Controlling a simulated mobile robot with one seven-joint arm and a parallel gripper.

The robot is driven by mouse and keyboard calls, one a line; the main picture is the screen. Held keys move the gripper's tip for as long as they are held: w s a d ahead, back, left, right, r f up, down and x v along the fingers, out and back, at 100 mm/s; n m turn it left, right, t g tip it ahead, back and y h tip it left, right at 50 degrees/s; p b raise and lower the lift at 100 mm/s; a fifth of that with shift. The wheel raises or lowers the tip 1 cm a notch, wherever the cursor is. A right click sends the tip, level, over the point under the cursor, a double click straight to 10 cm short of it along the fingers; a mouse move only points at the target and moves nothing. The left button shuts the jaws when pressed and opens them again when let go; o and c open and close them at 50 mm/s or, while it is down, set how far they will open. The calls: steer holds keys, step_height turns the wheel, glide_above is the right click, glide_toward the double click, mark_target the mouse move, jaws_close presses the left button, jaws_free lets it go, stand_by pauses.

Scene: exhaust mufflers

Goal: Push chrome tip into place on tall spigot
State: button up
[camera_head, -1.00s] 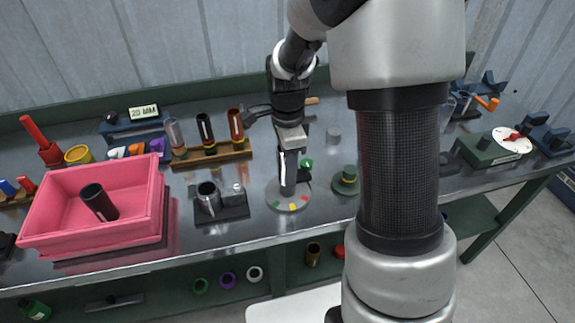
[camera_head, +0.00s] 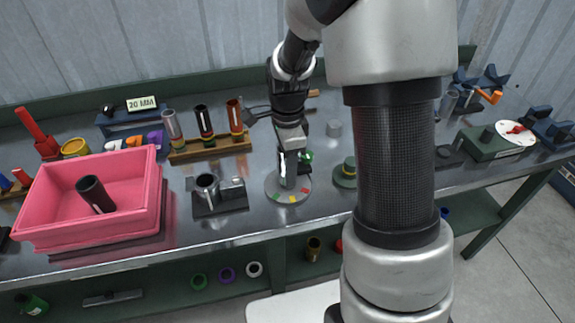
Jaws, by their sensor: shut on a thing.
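My gripper (camera_head: 290,170) is upright over a round grey disc (camera_head: 271,188) with red, yellow and green marks. It is shut on a narrow upright grey piece, which appears to be the chrome tip. The fingers hide most of that piece, and its lower end is close above or on the disc; I cannot tell whether it touches. No tall spigot can be made out under the gripper. A dark block (camera_head: 222,207) to the left bears an open-topped metal cylinder (camera_head: 207,186) and a grey piece (camera_head: 233,188) beside it.
A pink bin (camera_head: 130,222) with a dark tube (camera_head: 97,195) inside stands at the left. Behind is a wooden rack (camera_head: 210,149) with several tubes. A green round stand (camera_head: 345,176) is close right of the disc. A dial fixture (camera_head: 515,133) is at the far right.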

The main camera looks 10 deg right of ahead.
steer(key=shift+f, duration=0.45)
steer(key=o, duration=1.1)
step_height(320, 180, up, 17)
steer(key=shift+r+p, duration=0.15)
steer(key=shift+p, duration=0.95)
steer(key=s+r+n+t+p, duration=0.2)
steer(key=s+r+n+p, duration=0.1)
steer(key=s+r+n, duration=0.2)
steer(key=s+r+n+t+p, duration=0.1)
steer(key=s+r+n+p, duration=0.2)
steer(key=s+r+n, duration=0.2)
steer(key=s+r+n+t+p, duration=0.2)
steer(key=s+r+n, duration=0.3)
steer(key=s+n, duration=0.3)
steer(key=shift+s+r+t+p, duration=0.1)
steer(key=shift+s+t+p, duration=0.15)
steer(key=shift+p, duration=0.3)
